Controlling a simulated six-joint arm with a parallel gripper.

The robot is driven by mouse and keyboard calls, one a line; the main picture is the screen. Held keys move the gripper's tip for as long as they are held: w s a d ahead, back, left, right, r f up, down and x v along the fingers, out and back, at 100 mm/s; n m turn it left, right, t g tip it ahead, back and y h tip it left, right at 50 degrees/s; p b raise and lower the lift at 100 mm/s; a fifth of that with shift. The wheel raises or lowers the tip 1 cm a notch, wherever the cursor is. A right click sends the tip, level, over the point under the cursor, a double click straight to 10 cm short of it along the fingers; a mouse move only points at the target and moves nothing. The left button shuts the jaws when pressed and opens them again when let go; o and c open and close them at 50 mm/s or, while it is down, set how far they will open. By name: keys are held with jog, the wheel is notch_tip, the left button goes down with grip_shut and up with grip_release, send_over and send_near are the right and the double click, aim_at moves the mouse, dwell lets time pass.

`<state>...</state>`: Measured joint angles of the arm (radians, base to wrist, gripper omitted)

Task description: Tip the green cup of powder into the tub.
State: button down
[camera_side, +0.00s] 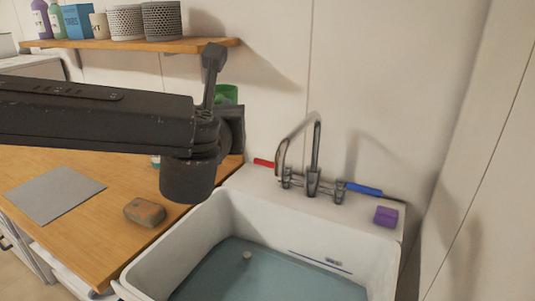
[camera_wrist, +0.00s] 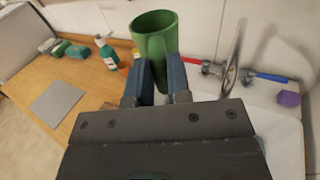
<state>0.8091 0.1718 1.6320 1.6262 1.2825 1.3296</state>
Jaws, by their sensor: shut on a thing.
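The green cup (camera_wrist: 155,38) is held upright or nearly so between the fingers of my gripper (camera_wrist: 160,72) in the wrist view. In the side view only a part of the green cup (camera_side: 227,94) shows behind my dark arm, above the counter's back right part. My gripper is shut on the cup. The powder inside cannot be seen. The tub is a white basin (camera_side: 222,205) with bluish water in it, in front of and below the cup in the side view.
A curved tap (camera_side: 316,150) with a red handle (camera_side: 264,162) and a blue handle (camera_side: 364,189) stands at the tub's back. A purple block (camera_side: 386,216) lies on the right ledge. A brownish block (camera_side: 145,211) and a grey mat (camera_side: 54,194) lie on the wooden counter. A shelf (camera_side: 150,45) hangs above.

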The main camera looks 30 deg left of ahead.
jog(key=d+f+m+t+h, duration=0.2)
jog(key=d+m+h, duration=0.25)
jog(key=d, duration=1.45)
jog(key=shift+n+h, duration=0.35)
jog(key=shift+h, duration=0.1)
jog(key=f, duration=0.5)
jog(key=shift+d, duration=0.35)
jog(key=shift+s+a, duration=0.1)
jog(key=s+a+r+n, duration=0.1)
jog(key=a+r+n, duration=0.1)
jog(key=a+n, duration=0.4)
jog(key=shift+s+r+n+t+y, duration=0.2)
jog(key=shift+r+n+t+y, duration=0.1)
jog(key=shift+n, duration=1.5)
jog(key=shift+a+r+n, duration=0.15)
jog(key=shift+r+n, duration=0.1)
jog(key=shift+n, duration=0.65)
jog(key=shift+a+r+n, duration=0.1)
jog(key=shift+r+n, duration=0.1)
jog(key=shift+n, duration=0.7)
jog(key=shift+a+r+n, duration=0.15)
jog(key=shift+n, duration=0.65)
